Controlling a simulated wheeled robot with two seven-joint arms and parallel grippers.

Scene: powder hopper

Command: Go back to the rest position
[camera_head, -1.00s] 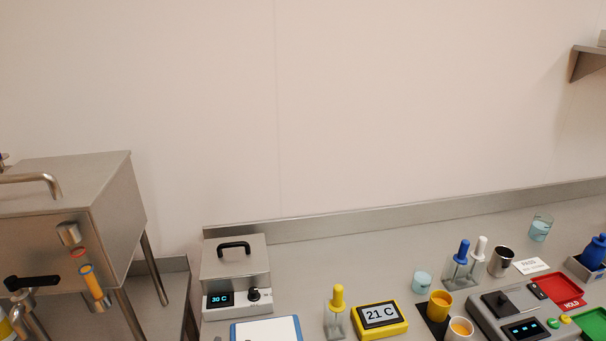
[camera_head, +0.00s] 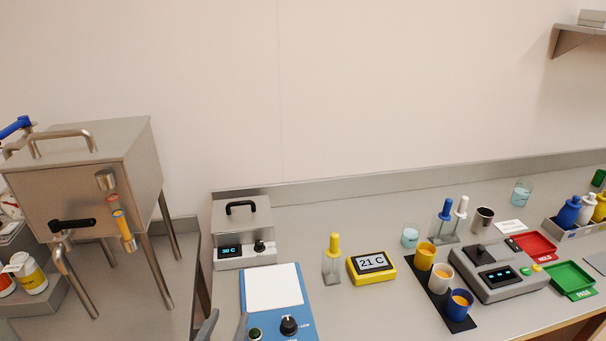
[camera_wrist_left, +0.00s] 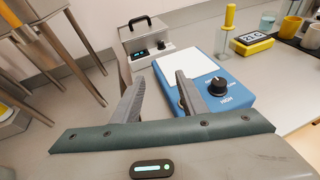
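My left gripper (camera_head: 226,322) shows only by its two grey fingertips at the bottom edge of the head view, at the front left of the blue hot plate (camera_head: 272,290). In the left wrist view its fingers (camera_wrist_left: 158,84) stand apart with nothing between them. The right fingertip overlaps the blue hot plate (camera_wrist_left: 222,92) in that view; I cannot tell whether it touches. My right gripper is in neither view.
A steel hopper (camera_head: 80,185) on legs stands at the left. A water bath (camera_head: 243,232) reading 30 C sits behind the hot plate. A yellow 21 C display (camera_head: 371,268), a black mat with cups (camera_head: 415,268) and a scale (camera_head: 497,272) stand to the right.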

